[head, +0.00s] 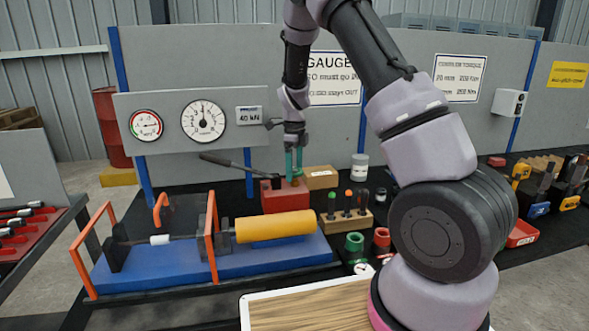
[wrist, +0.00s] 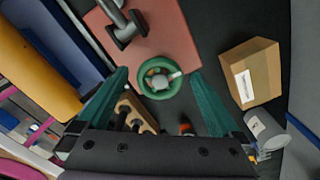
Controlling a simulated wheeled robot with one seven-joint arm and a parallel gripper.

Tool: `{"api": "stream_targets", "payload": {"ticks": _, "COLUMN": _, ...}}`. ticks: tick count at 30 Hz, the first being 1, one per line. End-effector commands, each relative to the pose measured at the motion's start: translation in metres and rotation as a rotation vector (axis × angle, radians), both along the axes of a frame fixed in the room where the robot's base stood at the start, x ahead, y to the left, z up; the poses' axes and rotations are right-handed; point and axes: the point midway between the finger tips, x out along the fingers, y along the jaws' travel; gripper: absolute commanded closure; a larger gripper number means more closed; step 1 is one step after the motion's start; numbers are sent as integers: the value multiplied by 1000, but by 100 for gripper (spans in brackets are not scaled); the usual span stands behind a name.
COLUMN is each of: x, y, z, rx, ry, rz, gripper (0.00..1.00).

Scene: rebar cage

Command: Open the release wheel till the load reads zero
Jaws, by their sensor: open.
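The release wheel (wrist: 160,78) is a green ring with a pale hub on the red pump block (wrist: 143,35). In the head view the red block (head: 283,196) stands behind the yellow cylinder, its wheel mostly hidden by my fingers. My gripper (head: 293,172) points down over the block with green fingers. In the wrist view my gripper (wrist: 159,73) is open, one finger on each side of the wheel, with gaps visible; contact is not clear. The large white dial (head: 203,120) has its needle near the top; its numbers are too small to read. A label (head: 249,117) reads 40 kN.
The yellow cylinder (head: 275,226) lies on a blue bed (head: 170,262) with orange guards. A pump lever (head: 229,163) slopes up left from the block. A cardboard box (head: 320,177), a wooden tool holder (head: 345,219) and a white can (head: 360,166) stand close by.

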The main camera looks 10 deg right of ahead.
Motion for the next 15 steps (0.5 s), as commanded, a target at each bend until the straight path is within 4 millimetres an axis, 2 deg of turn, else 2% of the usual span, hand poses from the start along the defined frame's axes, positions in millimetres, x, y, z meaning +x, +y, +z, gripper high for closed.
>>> {"api": "stream_targets", "payload": {"ticks": 7, "x": 0, "y": 0, "z": -1, "rx": -1, "ry": -1, "rz": 0, "gripper": 0}}
{"api": "stream_targets", "payload": {"ticks": 8, "x": 0, "y": 0, "z": -1, "rx": -1, "ry": -1, "rz": 0, "gripper": 4}}
{"api": "stream_targets", "payload": {"ticks": 12, "x": 0, "y": 0, "z": -1, "rx": -1, "ry": -1, "rz": 0, "gripper": 57}}
{"api": "stream_targets", "payload": {"ticks": 14, "x": 0, "y": 0, "z": -1, "rx": -1, "ry": -1, "rz": 0, "gripper": 80}}
{"api": "stream_targets", "payload": {"ticks": 15, "x": 0, "y": 0, "z": -1, "rx": -1, "ry": -1, "rz": 0, "gripper": 85}}
